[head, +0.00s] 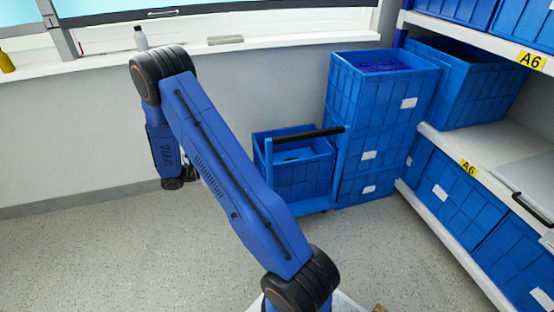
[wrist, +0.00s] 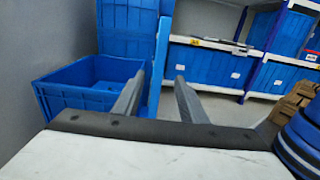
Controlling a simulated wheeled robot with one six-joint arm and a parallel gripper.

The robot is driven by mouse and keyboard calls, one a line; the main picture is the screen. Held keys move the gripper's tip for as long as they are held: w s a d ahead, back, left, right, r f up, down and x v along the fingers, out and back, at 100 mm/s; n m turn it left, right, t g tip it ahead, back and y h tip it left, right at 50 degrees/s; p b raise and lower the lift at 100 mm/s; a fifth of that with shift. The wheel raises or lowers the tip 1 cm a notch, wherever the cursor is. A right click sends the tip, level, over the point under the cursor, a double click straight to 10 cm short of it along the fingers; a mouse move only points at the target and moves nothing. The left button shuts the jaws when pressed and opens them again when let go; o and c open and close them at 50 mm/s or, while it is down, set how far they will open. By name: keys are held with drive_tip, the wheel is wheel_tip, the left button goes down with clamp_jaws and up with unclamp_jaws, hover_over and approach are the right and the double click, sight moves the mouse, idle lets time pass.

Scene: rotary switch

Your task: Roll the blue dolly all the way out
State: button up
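The blue dolly (head: 315,206) stands on the floor against the wall, left of a stack of blue crates. It has blue uprights and a black handle bar (head: 309,134). An open blue crate (head: 300,173) sits on it. In the wrist view, a blue upright (wrist: 158,62) shows just beyond my fingers, with an open crate (wrist: 85,85) to its left. My gripper (wrist: 160,78) is open, its two grey fingers apart with nothing between them. In the head view the fingers are hidden behind my blue arm, left of the dolly.
A stack of blue crates (head: 357,145) stands close at the dolly's right. A white shelf rack with blue crates (head: 450,195) lines the right side. A window sill (head: 240,44) runs along the back wall. The floor (head: 400,260) in front of the dolly is clear.

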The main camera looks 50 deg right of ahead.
drive_tip(key=x, duration=1.7)
drive_tip(key=shift+d, duration=0.2)
drive_tip(key=shift+f, duration=0.1)
clamp_jaws()
